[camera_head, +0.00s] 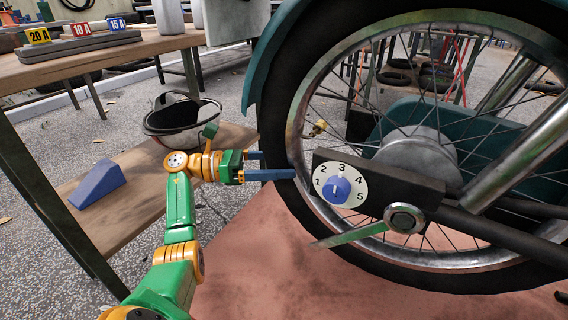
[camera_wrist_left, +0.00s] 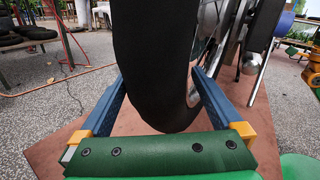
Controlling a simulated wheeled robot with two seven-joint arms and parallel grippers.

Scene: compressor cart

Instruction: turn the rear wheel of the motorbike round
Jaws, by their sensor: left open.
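The motorbike's rear wheel (camera_head: 300,110) stands upright on the right in the head view, with a black tyre, steel rim and spokes. My left gripper (camera_head: 276,165) is open at the tyre's left side. One blue finger crosses in front of the tyre to the rim; the tip of the other is hidden behind the tyre. I cannot tell whether the right finger touches the rim.
A dial with a blue knob (camera_head: 337,189) and a dark swingarm (camera_head: 390,180) cover part of the wheel. A low wooden bench (camera_head: 125,225) holds a helmet (camera_head: 180,115) and a blue wedge (camera_head: 98,187). A wooden table (camera_head: 100,57) stands at upper left.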

